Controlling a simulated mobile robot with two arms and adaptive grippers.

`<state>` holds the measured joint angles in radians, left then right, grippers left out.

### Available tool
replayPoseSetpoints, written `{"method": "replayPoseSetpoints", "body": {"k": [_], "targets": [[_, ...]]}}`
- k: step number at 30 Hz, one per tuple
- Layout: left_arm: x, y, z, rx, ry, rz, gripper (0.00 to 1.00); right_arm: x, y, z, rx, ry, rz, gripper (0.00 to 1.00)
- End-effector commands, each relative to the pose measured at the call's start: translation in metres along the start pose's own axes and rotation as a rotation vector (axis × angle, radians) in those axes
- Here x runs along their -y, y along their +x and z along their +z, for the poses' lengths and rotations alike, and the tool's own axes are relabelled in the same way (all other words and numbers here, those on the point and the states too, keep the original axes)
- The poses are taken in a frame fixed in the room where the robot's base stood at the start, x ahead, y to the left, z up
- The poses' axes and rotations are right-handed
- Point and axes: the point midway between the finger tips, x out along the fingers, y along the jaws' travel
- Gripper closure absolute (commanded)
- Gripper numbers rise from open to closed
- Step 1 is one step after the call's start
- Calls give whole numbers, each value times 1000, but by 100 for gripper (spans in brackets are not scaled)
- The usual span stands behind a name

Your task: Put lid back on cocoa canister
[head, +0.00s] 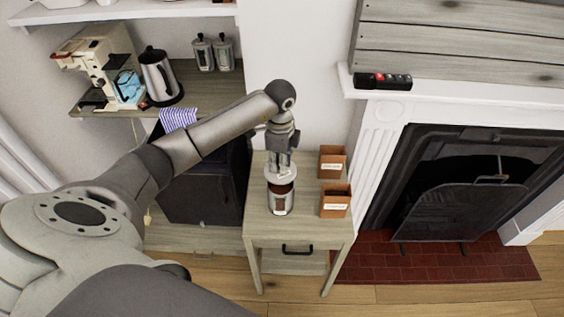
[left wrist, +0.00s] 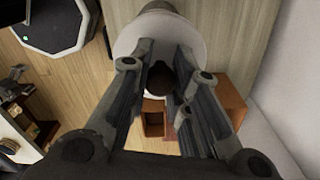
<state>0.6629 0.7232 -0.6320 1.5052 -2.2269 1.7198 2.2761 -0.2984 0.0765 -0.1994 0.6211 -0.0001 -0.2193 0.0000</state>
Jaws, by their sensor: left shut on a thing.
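The cocoa canister (head: 281,204), metal with a dark brown band, stands upright on the small wooden side table (head: 318,232). My left gripper (head: 281,161) is above it, pointing down and shut on the lid (head: 281,174), a pale round disc. The lid is over the canister's dark mouth; a dark strip shows below its edge, and I cannot tell whether they touch. In the left wrist view the lid (left wrist: 190,32) fills the top middle, its dark knob (left wrist: 160,77) between the fingers. My right gripper is not in view.
Two open wooden boxes with labels, one at the back (head: 332,163) and one nearer (head: 336,202), stand right of the canister. A kettle (head: 160,76) and coffee machine (head: 106,72) stand on the left counter. The fireplace (head: 470,180) is right. The table's front is clear.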

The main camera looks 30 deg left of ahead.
Motion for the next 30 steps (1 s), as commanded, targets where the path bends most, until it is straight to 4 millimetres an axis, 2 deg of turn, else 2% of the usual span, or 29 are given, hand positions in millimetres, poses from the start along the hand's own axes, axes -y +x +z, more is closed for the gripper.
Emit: {"method": "replayPoseSetpoints", "body": {"k": [5, 12, 18, 30], "targets": [[-1, 17, -1, -1, 1, 1, 100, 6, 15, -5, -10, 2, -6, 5], [-1, 42, -1, -1, 2, 2, 100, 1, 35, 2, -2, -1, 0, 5], [0, 55, -1, -1, 2, 1, 100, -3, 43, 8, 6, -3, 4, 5], [0, 59, -1, -1, 3, 1, 100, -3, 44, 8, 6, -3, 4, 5]]}}
